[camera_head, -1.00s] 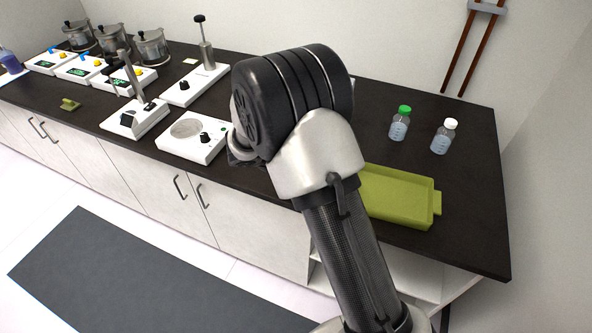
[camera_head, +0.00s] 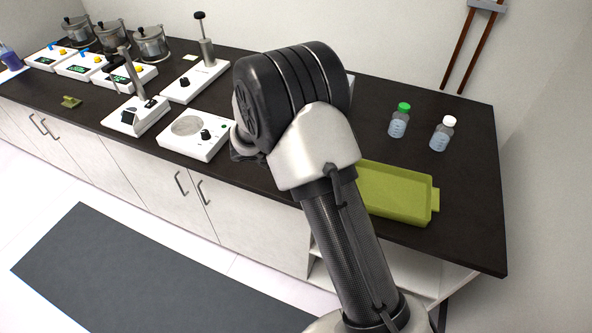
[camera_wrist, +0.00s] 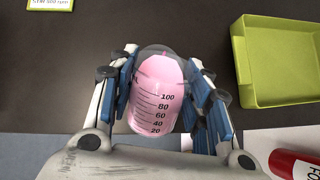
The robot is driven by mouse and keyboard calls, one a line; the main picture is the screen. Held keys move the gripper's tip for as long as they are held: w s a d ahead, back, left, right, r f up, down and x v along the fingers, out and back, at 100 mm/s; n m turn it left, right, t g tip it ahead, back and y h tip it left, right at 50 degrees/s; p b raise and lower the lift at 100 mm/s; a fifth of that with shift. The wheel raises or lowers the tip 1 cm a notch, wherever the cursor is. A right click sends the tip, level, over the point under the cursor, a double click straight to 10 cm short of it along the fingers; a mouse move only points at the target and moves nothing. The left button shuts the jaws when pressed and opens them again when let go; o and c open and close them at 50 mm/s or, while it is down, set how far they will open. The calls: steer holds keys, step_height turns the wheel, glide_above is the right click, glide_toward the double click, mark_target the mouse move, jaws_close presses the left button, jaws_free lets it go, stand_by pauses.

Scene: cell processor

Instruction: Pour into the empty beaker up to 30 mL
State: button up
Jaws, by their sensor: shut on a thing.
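In the wrist view my gripper (camera_wrist: 163,78) is shut on a clear beaker (camera_wrist: 166,52) of pink liquid, with a finger on each side of it. Black marks from 20 to 100 show on its wall. The pink fills most of the visible part of the beaker, and the liquid's exact level is hard to read. No empty beaker can be made out in either view. In the head view my own arm hides the gripper and the held beaker.
A green tray (camera_head: 392,207) lies on the dark bench right of my arm. Two capped bottles, green-capped (camera_head: 398,121) and white-capped (camera_head: 442,135), stand behind it. A white hotplate (camera_head: 192,138) is left of my arm. The wrist view shows a red cylinder (camera_wrist: 293,164) lower right.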

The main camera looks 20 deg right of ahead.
steer(key=shift+f+g+y+p, duration=0.15)
steer(key=shift+g+y+p, duration=0.4)
steer(key=shift+p, duration=2.7)
stand_by(0.5)
steer(key=b, duration=0.3)
steer(key=shift+f+t, duration=0.25)
steer(key=shift+f, duration=0.05)
steer(key=h+b, duration=0.1)
steer(key=b, duration=0.2)
steer(key=t+h+b, duration=0.1)
steer(key=b, duration=0.3)
steer(key=shift+r, duration=0.3)
steer(key=shift+r+b, duration=0.25)
steer(key=shift+b, duration=0.35)
steer(key=t+h+b, duration=0.1)
steer(key=b, duration=0.4)
steer(key=shift+t, duration=0.3)
steer(key=b, duration=0.2)
steer(key=t+h+b, duration=0.1)
steer(key=b, duration=0.1)
steer(key=shift+r+h+b, duration=0.25)
steer(key=shift+b, duration=0.1)
steer(key=shift+r+t+h+p, duration=0.35)
steer(key=shift+r+t+h, duration=0.15)
steer(key=shift+r+h, duration=0.1)
